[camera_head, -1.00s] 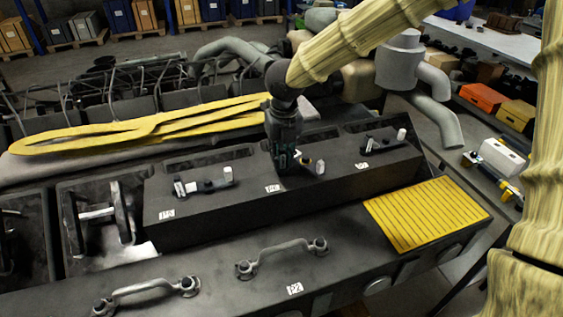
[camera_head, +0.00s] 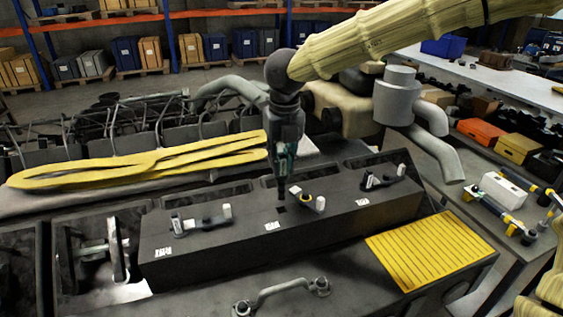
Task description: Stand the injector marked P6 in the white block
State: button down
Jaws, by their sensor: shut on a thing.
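My gripper (camera_head: 283,180) is shut on a slim dark injector (camera_head: 281,195) above the middle position of the dark engine head (camera_head: 230,236). The injector hangs roughly upright, and its lower end is at or just above a dark hole there; I cannot tell whether it is clear. The white label (camera_head: 272,226) in front of this position is too small to read surely. The white block (camera_head: 503,190) lies on the bench at the far right, well away from my gripper. Its top details are not clear.
Clamp-like fittings stand on the head at left (camera_head: 202,219), middle (camera_head: 308,200) and right (camera_head: 383,178). A yellow ribbed mat (camera_head: 430,250) lies front right. Yellow-and-black tools (camera_head: 518,230) lie near the white block. A grey pipe (camera_head: 433,155) rises between head and bench.

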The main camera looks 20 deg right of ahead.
jog(key=shift+r+p, duration=1.55)
jog(key=shift+r, duration=0.2)
jog(key=shift+r+p, duration=3.25)
jog(key=shift+r, duration=0.2)
